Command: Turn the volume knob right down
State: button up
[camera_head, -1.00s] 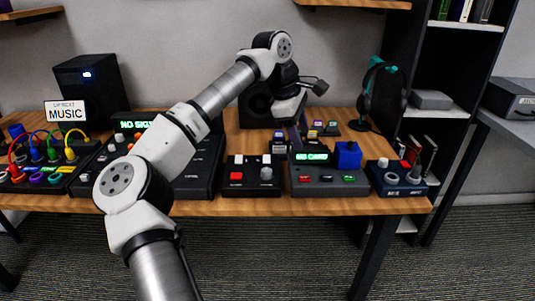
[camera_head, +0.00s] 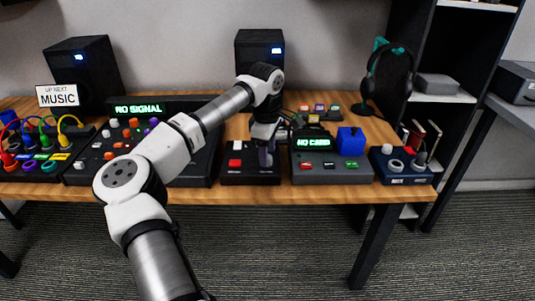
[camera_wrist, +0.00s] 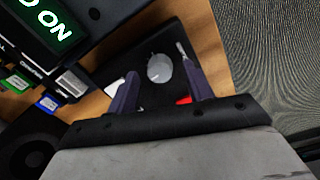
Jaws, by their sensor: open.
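A black control box (camera_head: 232,180) on the wooden desk carries a red button (camera_head: 235,163) and a round grey knob. In the wrist view the knob (camera_wrist: 160,68) shows between my two finger tips, with part of the red button (camera_wrist: 184,100) beside it. No label naming it as volume can be read. My gripper (camera_head: 265,158) is open above the right part of this box, with its dark fingers pointing down. In the wrist view the fingers (camera_wrist: 158,66) stand apart on either side of the knob; contact cannot be told. In the head view my gripper hides the knob.
A large mixer (camera_head: 200,165) stands left of the box, and a card unit (camera_head: 330,173) with a "NO CARD" display stands close on its right. A blue box (camera_head: 394,173) with knobs is further right. Speakers (camera_head: 260,52) stand behind. The desk's front strip is clear.

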jog(key=shift+f, duration=0.8)
jog(key=shift+c, duration=0.4)
jog(key=c, duration=0.9)
